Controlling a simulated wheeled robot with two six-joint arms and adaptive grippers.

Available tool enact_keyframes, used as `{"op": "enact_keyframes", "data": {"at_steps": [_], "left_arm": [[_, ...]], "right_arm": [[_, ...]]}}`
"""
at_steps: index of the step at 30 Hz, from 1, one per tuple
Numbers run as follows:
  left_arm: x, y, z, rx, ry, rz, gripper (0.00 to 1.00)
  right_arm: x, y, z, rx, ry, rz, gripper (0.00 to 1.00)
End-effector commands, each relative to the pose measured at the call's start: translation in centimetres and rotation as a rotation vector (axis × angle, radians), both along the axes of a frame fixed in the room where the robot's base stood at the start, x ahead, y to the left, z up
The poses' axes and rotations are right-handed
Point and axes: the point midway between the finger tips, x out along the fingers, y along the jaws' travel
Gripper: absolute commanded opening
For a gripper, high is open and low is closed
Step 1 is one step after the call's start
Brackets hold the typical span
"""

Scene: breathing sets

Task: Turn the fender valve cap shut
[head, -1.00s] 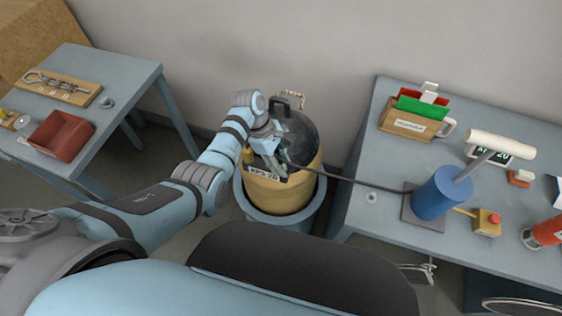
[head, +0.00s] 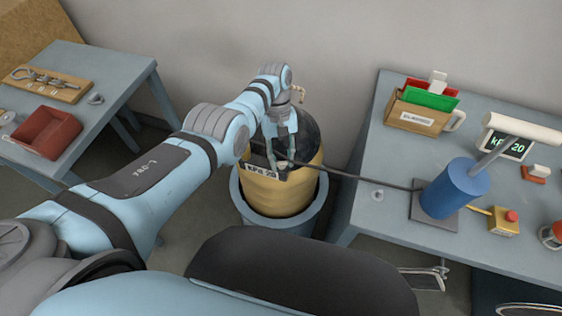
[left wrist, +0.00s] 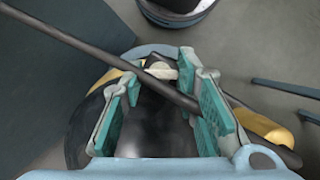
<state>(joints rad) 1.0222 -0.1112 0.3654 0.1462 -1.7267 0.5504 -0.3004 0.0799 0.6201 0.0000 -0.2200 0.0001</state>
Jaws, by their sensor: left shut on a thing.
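The fender (head: 312,178) is a yellow drum-like body with a black top, standing in a grey-blue tub (head: 312,214). My left gripper (head: 282,162) reaches down at its upper front side, with its fingertips around a small pale piece, which looks like the valve cap (left wrist: 161,70). In the left wrist view the teal finger pads stand either side of this pale cap. A dark hose (head: 375,182) runs from the pump to the gripper and crosses the fingers in the left wrist view. The fingers partly hide the valve. My right gripper is not seen.
The left table has a red tray (head: 46,131) and a wooden board (head: 46,84).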

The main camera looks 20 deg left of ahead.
Motion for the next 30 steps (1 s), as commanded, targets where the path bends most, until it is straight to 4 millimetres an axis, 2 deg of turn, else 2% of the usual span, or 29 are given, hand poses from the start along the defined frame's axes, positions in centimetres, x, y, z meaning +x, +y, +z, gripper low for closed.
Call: {"op": "enact_keyframes", "data": {"at_steps": [1, 6, 15, 30], "left_arm": [[0.0, -0.1, -0.5, 0.000, 0.000, -0.042, 0.00], [0.1, -0.2, -0.4, 0.000, -0.001, -0.198, 0.00], [0.0, -0.3, -0.3, 0.000, -0.001, -0.411, 0.00], [0.0, -0.3, -0.1, -0.001, 0.000, -0.530, 0.00]], "right_arm": [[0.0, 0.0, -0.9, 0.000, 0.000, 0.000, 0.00], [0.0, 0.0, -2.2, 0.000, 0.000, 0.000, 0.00], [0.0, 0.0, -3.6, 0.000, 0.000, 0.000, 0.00], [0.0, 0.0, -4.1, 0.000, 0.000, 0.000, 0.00]]}}
